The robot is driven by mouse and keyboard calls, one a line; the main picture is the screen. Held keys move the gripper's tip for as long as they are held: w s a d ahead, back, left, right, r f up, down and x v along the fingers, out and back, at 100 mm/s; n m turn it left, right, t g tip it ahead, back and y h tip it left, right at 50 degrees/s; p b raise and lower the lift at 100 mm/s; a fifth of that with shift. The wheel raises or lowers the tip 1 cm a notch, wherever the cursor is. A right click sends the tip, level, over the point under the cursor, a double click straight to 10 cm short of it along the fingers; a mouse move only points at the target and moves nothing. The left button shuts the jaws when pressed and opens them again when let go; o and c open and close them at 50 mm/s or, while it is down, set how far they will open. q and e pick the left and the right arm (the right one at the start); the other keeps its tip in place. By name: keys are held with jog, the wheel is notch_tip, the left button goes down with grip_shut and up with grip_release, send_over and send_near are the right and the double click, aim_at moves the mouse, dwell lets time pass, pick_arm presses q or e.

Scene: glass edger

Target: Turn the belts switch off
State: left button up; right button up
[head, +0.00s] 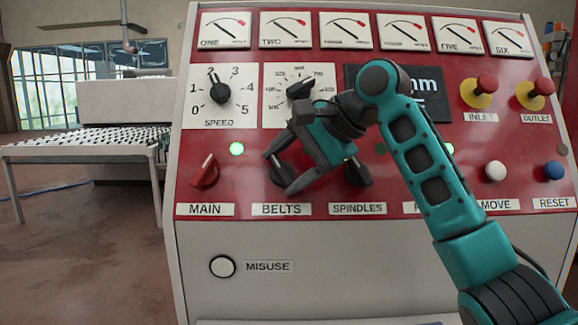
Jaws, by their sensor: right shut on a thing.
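The belts switch (281,175) is a dark rotary knob above the BELTS label (281,210) on the red panel. My right gripper (280,172) is at this knob, with its fingers shut on it. The fingers partly cover the knob, so its exact angle is hard to tell. No lit lamp shows above the belts switch, where the gripper hides the panel. My left gripper is not in the head view.
The dark SPINDLES switch (357,174) is close on the right. The SPEED dial (219,93) sits above. A roller table (85,146) stands left of the panel.

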dwell(0.3)
jog(key=o, duration=1.1)
jog(key=shift+c, duration=0.2)
jog(key=v, duration=1.3)
jog(key=shift+b, duration=0.3)
